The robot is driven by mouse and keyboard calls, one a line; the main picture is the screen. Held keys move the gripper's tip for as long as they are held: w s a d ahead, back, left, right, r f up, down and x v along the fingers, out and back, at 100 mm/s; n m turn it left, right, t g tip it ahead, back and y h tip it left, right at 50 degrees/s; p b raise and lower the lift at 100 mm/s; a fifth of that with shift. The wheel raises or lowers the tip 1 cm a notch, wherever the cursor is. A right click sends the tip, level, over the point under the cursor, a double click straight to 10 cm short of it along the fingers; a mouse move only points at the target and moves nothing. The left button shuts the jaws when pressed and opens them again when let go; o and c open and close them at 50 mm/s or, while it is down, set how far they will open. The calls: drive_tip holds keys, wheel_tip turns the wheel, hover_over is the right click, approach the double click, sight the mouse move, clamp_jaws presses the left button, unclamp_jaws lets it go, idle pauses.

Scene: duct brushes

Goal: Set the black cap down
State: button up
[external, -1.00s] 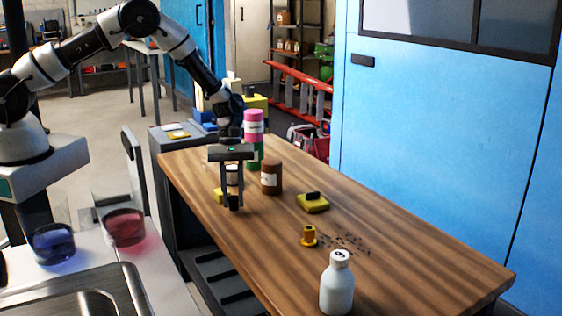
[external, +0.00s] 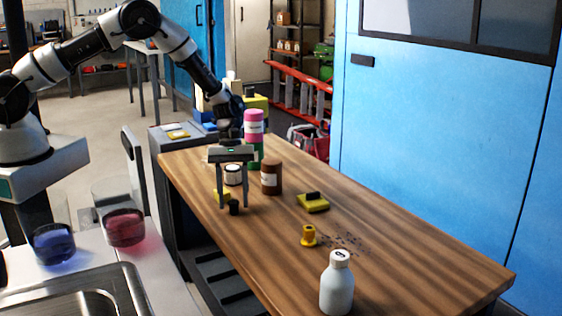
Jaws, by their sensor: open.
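The black cap (external: 234,207) stands on the wooden table (external: 400,238) near its left edge, in the external view. My gripper (external: 233,204) is open, with one finger on each side of the cap and gaps between them and it. Its fingers point down. A white-lidded container (external: 233,174) shows between the fingers, behind the cap.
A brown jar (external: 271,177) and a pink-topped bottle (external: 254,127) stand close behind my gripper. A yellow block with a black top (external: 312,202), a yellow spool-like piece (external: 308,236), dark specks and a white bottle (external: 337,283) are to the right. The table's right end is clear.

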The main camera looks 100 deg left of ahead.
drive_tip(key=p+v, duration=0.2)
drive_tip(key=v, duration=0.9)
drive_tip(key=shift+r, duration=0.2)
drive_tip(key=shift+r, duration=0.1)
wheel_tip(320, 180, up, 9)
drive_tip(key=m, duration=0.3)
hover_over(232, 203)
drive_tip(key=s+d+r+m+y, duration=0.25)
drive_tip(key=d+r+m, duration=0.35)
drive_tip(key=d+r, duration=0.65)
drive_tip(key=s+d+r+m+t+y, duration=0.1)
drive_tip(key=s+d+r+m, duration=0.3)
drive_tip(key=s, duration=0.5)
drive_tip(key=s+d+r+m+t, duration=0.2)
drive_tip(key=s+d+r+m, duration=0.2)
drive_tip(key=s+d+m, duration=0.5)
drive_tip(key=shift+d+t+y, duration=0.35)
drive_tip(key=shift+d+t, duration=0.05)
drive_tip(key=shift+d, duration=0.4)
